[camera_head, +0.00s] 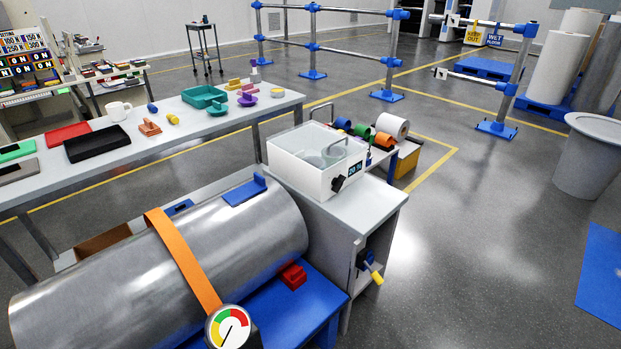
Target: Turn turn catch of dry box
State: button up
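The dry box (313,180) is a white box with a clear lid (318,145) and a handle on top. It stands on a grey cabinet (372,208) near the middle of the picture. The turn catch (338,184) is a small black knob on the front wall of the box, left of a small digital display (354,170). The lid looks closed, and a round shape shows dimly through it. The exact angle of the catch is too small to tell. My gripper is not in view.
A large metal cylinder (130,275) with an orange strap and a gauge (228,328) lies on a blue stand at front left. A yellow-handled crank (371,269) sticks out of the cabinet's front. A long bench (215,125) stands behind.

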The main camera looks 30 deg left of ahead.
aim_at(336, 184)
jog(key=u, duration=0.7)
jog(key=i, duration=0.65)
jog(key=u, duration=1)
jog(key=i, duration=0.25)
jog(key=u, duration=0.2)
